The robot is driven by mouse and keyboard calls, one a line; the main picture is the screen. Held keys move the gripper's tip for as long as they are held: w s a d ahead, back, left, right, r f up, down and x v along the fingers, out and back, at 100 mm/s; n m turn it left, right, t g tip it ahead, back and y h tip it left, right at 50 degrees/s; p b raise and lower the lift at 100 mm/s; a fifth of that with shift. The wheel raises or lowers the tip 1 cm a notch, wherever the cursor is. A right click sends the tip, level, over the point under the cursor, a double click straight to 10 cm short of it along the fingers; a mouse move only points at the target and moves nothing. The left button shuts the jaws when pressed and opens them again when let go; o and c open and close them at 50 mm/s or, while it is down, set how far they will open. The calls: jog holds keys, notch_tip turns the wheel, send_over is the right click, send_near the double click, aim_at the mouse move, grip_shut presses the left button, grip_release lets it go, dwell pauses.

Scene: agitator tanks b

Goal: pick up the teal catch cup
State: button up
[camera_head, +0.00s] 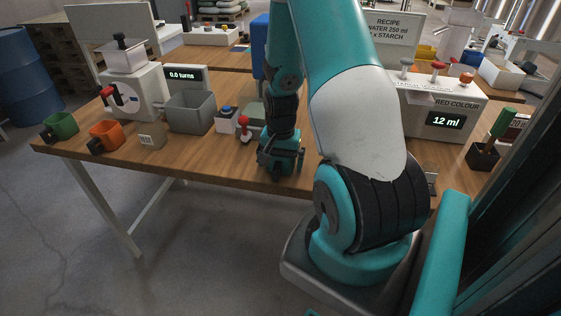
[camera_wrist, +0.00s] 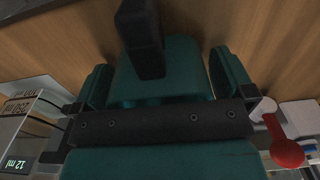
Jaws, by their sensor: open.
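The teal catch cup (camera_wrist: 178,75) appears in the wrist view as a teal body with a dark handle (camera_wrist: 140,38) pointing to the top of the picture. My gripper (camera_wrist: 162,82) is open, with one teal finger on each side of the cup and a visible gap on both sides. In the head view my gripper (camera_head: 281,160) is low at the front edge of the table, pointing down. There the cup blends in with my teal and black gripper and I cannot make it out clearly. The cup's underside is hidden.
A red-knobbed valve (camera_head: 244,124) stands close left of my gripper, also in the wrist view (camera_wrist: 285,150). A grey bin (camera_head: 190,114), green cup (camera_head: 62,125) and orange cup (camera_head: 105,134) are further left. The dispenser reading 12 ml (camera_head: 446,121) is at right.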

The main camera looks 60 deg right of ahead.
jog(key=c, duration=0.8)
jog(key=shift+c, duration=0.2)
